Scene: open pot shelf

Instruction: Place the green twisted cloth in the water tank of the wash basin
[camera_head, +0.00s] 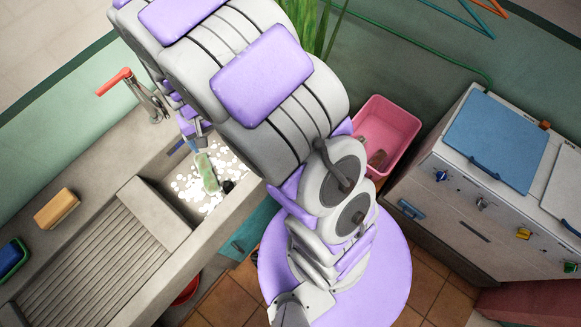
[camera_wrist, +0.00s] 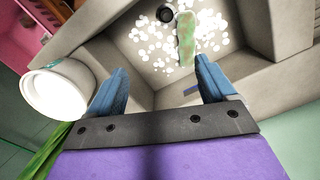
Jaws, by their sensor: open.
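The green twisted cloth (camera_head: 207,172) lies inside the tank of the wash basin (camera_head: 172,203), among white foam spots and beside a dark round drain. In the wrist view the cloth (camera_wrist: 186,38) shows whole, a little beyond my fingertips and right of the middle between them. My gripper (camera_wrist: 160,76) is open, its two blue fingers apart with nothing between them. It points down into the tank and stays apart from the cloth. In the head view my arm hides part of the basin's far side, and the fingers are hard to make out there.
A red-handled tap (camera_head: 140,92) stands behind the basin. A ridged drainboard (camera_head: 85,262) and a yellow sponge (camera_head: 57,208) are left. A white round container (camera_wrist: 60,90) is close to my left finger in the wrist view. A pink tub (camera_head: 388,130) and a white cabinet (camera_head: 470,200) stand right.

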